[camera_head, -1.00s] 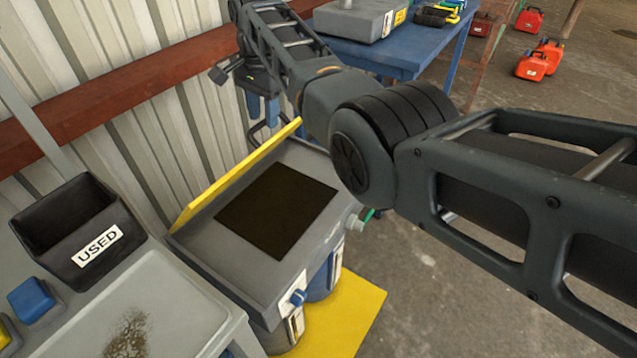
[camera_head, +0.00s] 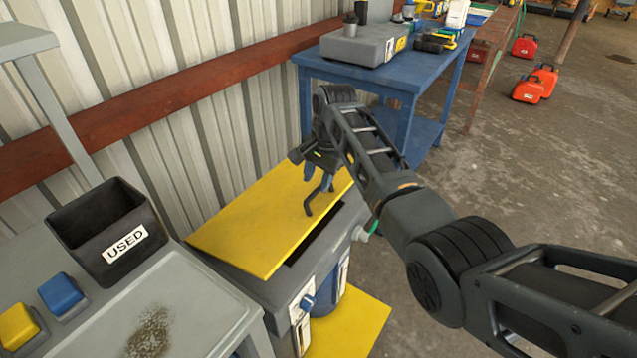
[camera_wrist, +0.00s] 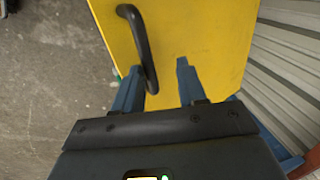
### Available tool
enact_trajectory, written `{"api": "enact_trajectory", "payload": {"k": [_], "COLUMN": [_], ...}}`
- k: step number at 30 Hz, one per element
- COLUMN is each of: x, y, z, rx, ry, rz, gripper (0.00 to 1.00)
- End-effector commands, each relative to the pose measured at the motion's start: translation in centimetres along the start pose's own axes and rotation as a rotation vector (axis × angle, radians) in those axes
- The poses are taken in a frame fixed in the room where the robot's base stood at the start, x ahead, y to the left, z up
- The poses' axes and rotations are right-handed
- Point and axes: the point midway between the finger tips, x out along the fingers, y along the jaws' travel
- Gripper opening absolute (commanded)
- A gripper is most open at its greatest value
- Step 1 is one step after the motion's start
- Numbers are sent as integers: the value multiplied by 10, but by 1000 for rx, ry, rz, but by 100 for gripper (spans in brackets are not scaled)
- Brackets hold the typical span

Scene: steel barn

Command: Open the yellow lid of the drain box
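The yellow lid (camera_head: 255,220) lies tilted low over the grey drain box (camera_head: 345,220). A dark gap shows under its front right edge. Its black bar handle (camera_head: 312,206) stands up from the lid near that edge. My gripper (camera_head: 319,178) is over the lid beside the handle, with blue fingers pointing down. In the wrist view, the fingers (camera_wrist: 157,72) are apart over the lid (camera_wrist: 205,35). The lower end of the handle (camera_wrist: 142,45) shows between them, nearer the left finger; nothing is gripped. Whether a finger touches the handle or lid, I cannot tell.
A grey bench (camera_head: 195,310) with a black "USED" bin (camera_head: 95,235) stands at the left. A blue table (camera_head: 420,75) with tools stands behind my arm. A corrugated wall (camera_head: 200,50) with a red rail is behind the box.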

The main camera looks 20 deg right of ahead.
Motion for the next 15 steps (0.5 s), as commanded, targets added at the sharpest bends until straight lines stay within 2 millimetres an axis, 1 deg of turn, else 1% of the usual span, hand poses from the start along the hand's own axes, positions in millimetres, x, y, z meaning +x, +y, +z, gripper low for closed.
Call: {"api": "enact_trajectory", "payload": {"k": [1,5,15], "x": [4,7,8], "y": [3,8,8], "z": [0,0,0], "rx": [0,-1,-1], "ry": [1,1,1], "rz": [-1,-1,-1], "gripper": [40,40,40]}}
